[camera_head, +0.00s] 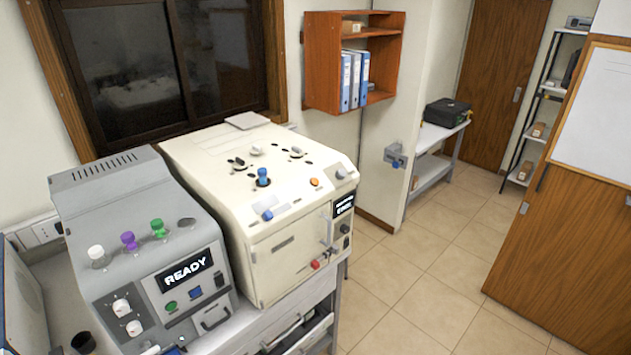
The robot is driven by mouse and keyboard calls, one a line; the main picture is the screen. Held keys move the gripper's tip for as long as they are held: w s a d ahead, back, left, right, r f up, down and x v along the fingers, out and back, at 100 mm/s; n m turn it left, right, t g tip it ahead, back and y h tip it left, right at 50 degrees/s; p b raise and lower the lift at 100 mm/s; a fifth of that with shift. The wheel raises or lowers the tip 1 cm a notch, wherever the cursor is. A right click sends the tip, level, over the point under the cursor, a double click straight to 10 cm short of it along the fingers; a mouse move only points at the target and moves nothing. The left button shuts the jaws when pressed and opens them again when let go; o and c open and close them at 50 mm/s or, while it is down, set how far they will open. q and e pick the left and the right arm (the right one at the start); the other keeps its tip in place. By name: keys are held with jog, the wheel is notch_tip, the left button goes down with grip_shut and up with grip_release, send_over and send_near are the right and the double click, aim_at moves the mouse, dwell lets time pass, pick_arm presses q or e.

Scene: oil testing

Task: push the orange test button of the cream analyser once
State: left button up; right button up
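The cream analyser (217,163) stands on the bench below the window, right of a grey machine. Its small round orange button (314,182) is on the sloping top, near the right front edge. Nothing touches or covers the button. Neither of my grippers shows in the head view.
The grey machine (110,192) shows READY and carries white, purple and green knobs. The bench (234,338) has a partly open drawer. An orange wall shelf (321,62) with binders hangs behind. The tiled floor (400,290) to the right is clear.

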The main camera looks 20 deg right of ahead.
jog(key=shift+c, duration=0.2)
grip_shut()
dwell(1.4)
